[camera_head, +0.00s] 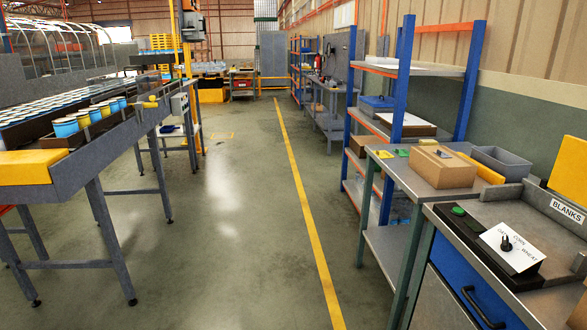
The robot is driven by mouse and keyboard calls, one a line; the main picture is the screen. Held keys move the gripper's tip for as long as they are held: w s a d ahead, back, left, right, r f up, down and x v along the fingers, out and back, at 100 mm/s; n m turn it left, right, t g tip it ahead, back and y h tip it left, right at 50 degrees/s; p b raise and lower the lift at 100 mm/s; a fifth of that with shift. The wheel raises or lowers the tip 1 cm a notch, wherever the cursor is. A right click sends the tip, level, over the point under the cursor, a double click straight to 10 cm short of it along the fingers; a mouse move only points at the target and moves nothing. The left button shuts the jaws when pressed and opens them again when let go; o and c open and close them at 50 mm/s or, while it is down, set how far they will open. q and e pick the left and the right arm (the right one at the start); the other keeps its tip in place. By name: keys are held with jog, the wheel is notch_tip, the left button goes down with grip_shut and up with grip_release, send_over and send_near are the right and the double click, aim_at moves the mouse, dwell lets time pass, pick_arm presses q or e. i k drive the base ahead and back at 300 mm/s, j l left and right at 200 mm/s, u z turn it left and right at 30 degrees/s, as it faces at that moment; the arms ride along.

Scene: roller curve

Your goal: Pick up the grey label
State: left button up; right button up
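I cannot pick out a grey label for certain. A small greyish mark (444,153) shows on top of the brown cardboard box (440,170) on the right-hand workbench, too small to identify. Small yellow (384,154) and green (402,152) pieces lie on the bench to the left of the box. A white card (511,247) with printed words and a black knob sits on a dark control box on the nearest bench. Neither of my grippers is in view.
A conveyor (100,135) carrying blue and yellow cans runs along the left. Blue and orange shelving (401,75) stands behind the right-hand benches. A grey bin (500,162) and a "BLANKS" sign (567,211) are at the right. The floor (225,220) between is clear, with a yellow line.

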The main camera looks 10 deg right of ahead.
aim_at(441, 154)
jog(key=i+z, duration=0.15)
jog(key=i, duration=0.35)
jog(key=i+z, duration=0.15)
jog(key=i, duration=0.35)
jog(key=i+z, duration=0.15)
jog(key=i, duration=0.35)
jog(key=i+j+z, duration=0.15)
jog(key=i, duration=0.35)
jog(key=i+j+z, duration=0.2)
jog(key=i, duration=0.3)
jog(key=i+z, duration=0.35)
jog(key=i+j+z, duration=0.15)
jog(key=i+z, duration=0.2)
jog(key=i, duration=0.1)
